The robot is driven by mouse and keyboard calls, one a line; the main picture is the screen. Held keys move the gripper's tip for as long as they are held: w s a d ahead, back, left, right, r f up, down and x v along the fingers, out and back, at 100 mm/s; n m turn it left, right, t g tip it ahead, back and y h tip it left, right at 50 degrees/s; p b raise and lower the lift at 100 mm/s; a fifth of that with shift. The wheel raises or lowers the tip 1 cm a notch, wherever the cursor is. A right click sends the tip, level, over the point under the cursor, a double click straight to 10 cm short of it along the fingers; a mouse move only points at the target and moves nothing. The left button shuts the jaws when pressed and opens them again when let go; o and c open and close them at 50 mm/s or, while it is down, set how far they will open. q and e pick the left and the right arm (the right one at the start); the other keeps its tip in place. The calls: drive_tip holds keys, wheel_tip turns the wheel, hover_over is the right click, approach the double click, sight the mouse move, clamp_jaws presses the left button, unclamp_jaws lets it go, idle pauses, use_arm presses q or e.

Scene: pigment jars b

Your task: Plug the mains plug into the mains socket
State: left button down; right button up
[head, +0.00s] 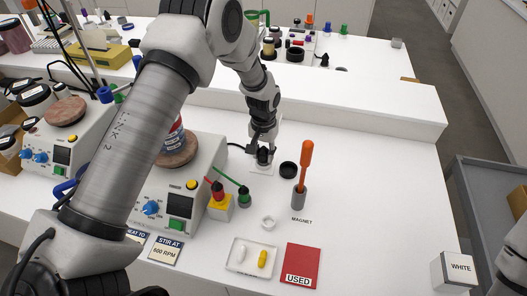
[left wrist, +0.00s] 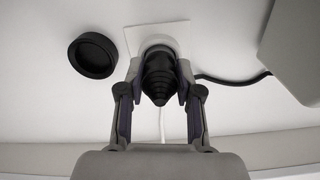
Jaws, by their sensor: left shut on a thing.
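The black ribbed mains plug (left wrist: 160,78) is between the fingers of my left gripper (left wrist: 158,88) in the left wrist view. The gripper is shut on it. In the head view my left gripper (head: 263,145) reaches down with the plug (head: 264,157) at the square white plate of the mains socket (head: 262,170). The plate (left wrist: 133,36) shows behind the plug in the left wrist view. The plug hides most of the socket's middle, and I cannot tell how far in it is. My right gripper is out of view.
A black round cap (head: 288,169) lies just right of the socket. An orange-handled magnet rod (head: 304,165) stands farther right. A stirrer (head: 205,160) is to the left, with a black cable (left wrist: 232,79) near the plug.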

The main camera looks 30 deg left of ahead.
sight(263, 150)
use_arm(q)
drive_tip(key=c, duration=0.7)
unclamp_jaws()
wheel_tip(263, 150, up, 12)
